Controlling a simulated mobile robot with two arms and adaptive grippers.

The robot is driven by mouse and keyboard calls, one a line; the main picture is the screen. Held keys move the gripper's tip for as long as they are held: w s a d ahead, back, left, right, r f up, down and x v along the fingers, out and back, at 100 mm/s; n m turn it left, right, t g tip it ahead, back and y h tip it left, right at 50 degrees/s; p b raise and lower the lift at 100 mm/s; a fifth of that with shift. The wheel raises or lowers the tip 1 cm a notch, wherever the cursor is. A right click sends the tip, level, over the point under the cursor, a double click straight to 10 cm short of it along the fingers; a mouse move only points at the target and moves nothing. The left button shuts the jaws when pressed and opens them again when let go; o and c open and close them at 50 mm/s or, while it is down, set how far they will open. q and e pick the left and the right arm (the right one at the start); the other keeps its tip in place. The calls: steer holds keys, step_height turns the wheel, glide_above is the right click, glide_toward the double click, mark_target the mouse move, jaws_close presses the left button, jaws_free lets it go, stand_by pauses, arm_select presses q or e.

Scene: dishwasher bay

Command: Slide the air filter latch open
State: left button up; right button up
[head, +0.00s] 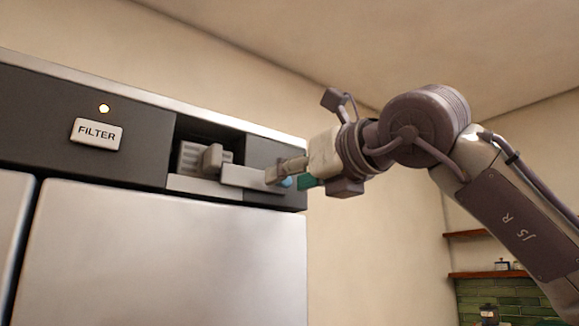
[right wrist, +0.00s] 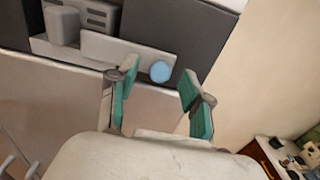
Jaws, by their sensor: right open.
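The latch appears to be a pale sliding plate (head: 243,178) with a light blue round knob (head: 286,182) at its right end. In the right wrist view the plate (right wrist: 112,48) runs along the recess edge and the blue knob (right wrist: 161,71) shows whole. My right gripper (head: 290,175) is at the plate's right end and partly hides the knob in the head view. Its green-padded fingers (right wrist: 158,78) are open, one on each side of the knob in the picture. I cannot tell whether they touch it. My left gripper is not in view.
A grey block (head: 212,160) stands in the recess by a slotted grey piece (head: 190,157), left of the plate. Free space lies right of the cabinet; shelves (head: 490,274) are farther back.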

steer(key=shift+w+a, duration=0.35)
steer(key=shift+w, duration=0.1)
jaws_close()
